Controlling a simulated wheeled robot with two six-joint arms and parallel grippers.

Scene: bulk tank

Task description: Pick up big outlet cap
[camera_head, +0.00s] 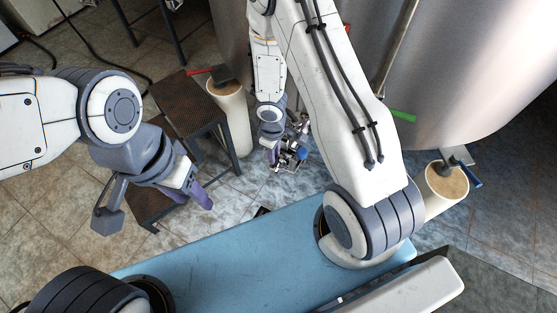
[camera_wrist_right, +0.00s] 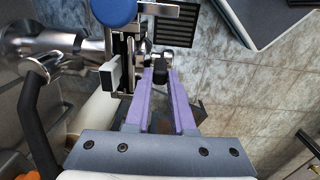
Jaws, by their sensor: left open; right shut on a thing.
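My right gripper (camera_wrist_right: 160,75) has two purple fingers, shut on a small dark piece (camera_wrist_right: 160,63) at their tips. Metal fittings, a pale block (camera_wrist_right: 110,78) and a round blue part (camera_wrist_right: 114,11) lie just beyond and to the left of the fingertips. I cannot tell which of these is the big outlet cap, or whether the dark piece belongs to it. In the head view the right gripper (camera_head: 273,155) is small, beside a cluster of silver and blue fittings (camera_head: 297,150) low by the tank. My left gripper (camera_head: 196,190) is open and empty, above the floor on the left.
The large steel tank (camera_head: 460,60) fills the upper right, on pale round feet (camera_head: 445,182). A rusty-topped metal step (camera_head: 190,100) stands left of the right arm. A silver pipe (camera_wrist_right: 55,45) is close to the fingers at left in the wrist view. Tiled floor lies around.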

